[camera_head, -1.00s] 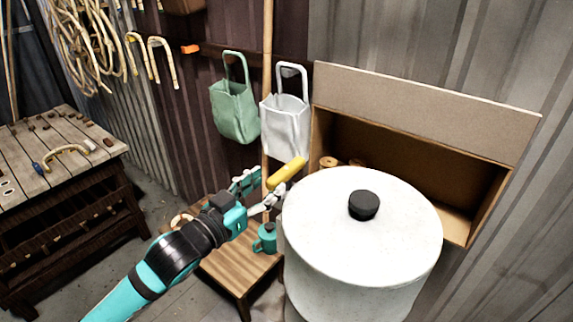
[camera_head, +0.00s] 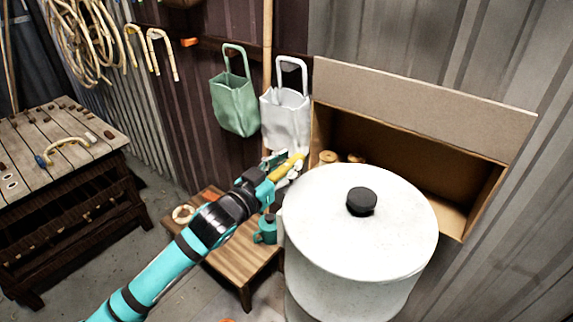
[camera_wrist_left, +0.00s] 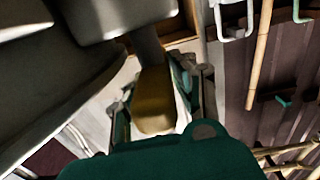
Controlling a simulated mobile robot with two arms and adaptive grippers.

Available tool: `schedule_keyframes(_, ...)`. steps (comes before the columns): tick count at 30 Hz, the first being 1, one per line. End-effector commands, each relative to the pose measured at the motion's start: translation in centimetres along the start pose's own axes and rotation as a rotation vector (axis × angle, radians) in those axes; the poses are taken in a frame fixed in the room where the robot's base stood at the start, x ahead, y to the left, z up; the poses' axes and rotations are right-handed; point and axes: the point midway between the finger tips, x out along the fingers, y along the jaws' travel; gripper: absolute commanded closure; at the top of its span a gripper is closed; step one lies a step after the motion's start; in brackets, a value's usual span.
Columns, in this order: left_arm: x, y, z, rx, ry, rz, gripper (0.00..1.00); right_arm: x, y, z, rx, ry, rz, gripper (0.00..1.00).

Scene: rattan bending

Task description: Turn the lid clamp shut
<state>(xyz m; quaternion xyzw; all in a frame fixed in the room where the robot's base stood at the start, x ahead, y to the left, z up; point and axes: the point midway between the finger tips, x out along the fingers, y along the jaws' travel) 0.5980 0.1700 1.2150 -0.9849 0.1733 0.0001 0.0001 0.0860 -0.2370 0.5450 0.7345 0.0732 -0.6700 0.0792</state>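The white round pot (camera_head: 330,240) has a white lid (camera_head: 310,205) with a black knob (camera_head: 361,201). The clamp's yellow handle (camera_head: 290,164) sticks out at the pot's left side, near the lid's rim. My left gripper (camera_head: 281,165) reaches to it from the left, its fingers on either side of the handle. In the left wrist view, the yellow handle (camera_wrist_left: 155,103) lies between the two fingers, and a light gap shows beside it. The gripper looks open around it. The clamp's joint is mostly hidden. My right gripper is not in view.
An open cardboard box (camera_head: 420,110) stands behind the pot. Green (camera_head: 235,105) and white (camera_head: 286,118) bags hang behind. A workbench (camera_head: 60,135) is at the left.

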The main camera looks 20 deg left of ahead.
Motion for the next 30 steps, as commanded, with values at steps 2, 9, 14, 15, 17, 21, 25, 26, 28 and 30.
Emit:
schedule_keyframes(2,0.0,0.0,0.0,0.000,0.000,0.000,0.87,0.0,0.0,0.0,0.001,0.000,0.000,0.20)
schedule_keyframes(9,0.0,0.0,0.0,0.000,0.000,0.002,1.00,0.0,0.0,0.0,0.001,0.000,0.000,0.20)
schedule_keyframes(14,0.0,-0.1,-0.1,0.003,0.000,0.024,1.00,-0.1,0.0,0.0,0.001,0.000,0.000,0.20)
schedule_keyframes(15,0.0,-0.1,-0.1,0.003,-0.001,0.036,1.00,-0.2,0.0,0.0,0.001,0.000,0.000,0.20)
schedule_keyframes(17,0.0,-0.1,-0.1,0.005,-0.001,0.057,1.00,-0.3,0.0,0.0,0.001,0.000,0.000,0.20)
schedule_keyframes(21,0.0,-0.2,-0.1,0.006,-0.002,0.120,1.00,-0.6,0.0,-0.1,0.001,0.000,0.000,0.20)
schedule_keyframes(25,0.0,-0.3,-0.2,0.006,-0.002,0.188,1.00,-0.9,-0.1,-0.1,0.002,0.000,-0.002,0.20)
schedule_keyframes(26,0.0,-0.3,-0.2,0.007,-0.003,0.204,1.00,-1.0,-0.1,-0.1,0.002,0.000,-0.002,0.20)
schedule_keyframes(28,0.0,-0.3,-0.3,0.007,-0.002,0.242,1.00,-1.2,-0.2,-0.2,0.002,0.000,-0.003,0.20)
schedule_keyframes(30,0.0,-0.3,-0.3,0.008,-0.001,0.281,1.00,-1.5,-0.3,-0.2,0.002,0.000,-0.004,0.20)
